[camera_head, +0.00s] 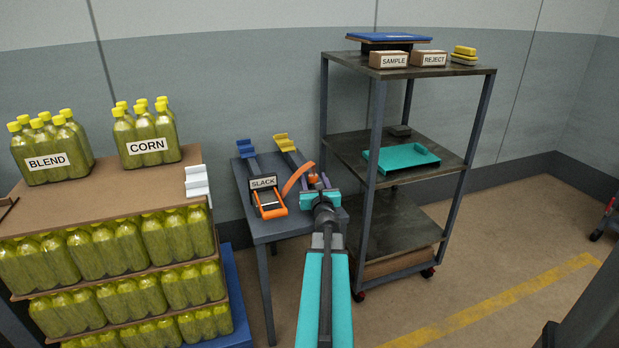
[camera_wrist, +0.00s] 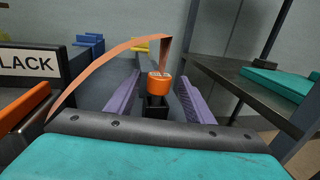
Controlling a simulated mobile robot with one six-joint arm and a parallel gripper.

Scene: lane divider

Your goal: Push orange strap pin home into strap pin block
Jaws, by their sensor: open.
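The orange strap pin (camera_wrist: 159,85) stands between my gripper's fingers in the wrist view, with an orange strap (camera_wrist: 105,72) arching from it to the left. Below the pin is the dark strap pin block (camera_wrist: 155,108), partly hidden by my gripper. I cannot tell how deep the pin sits in it. My gripper (camera_wrist: 160,103) is open, one purple finger on each side of the pin, with visible gaps. In the head view my gripper (camera_head: 318,186) is over the right part of the small grey table, and the strap (camera_head: 297,178) shows to its left; the pin is hard to see there.
On the small table (camera_head: 277,228) stand a SLACK-labelled device (camera_head: 264,183) with an orange handle and a yellow-ended one (camera_head: 282,142). A shelf cart (camera_head: 395,215) with a teal tray (camera_head: 401,158) stands close on the right. Stacked bottles (camera_head: 110,250) fill the left.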

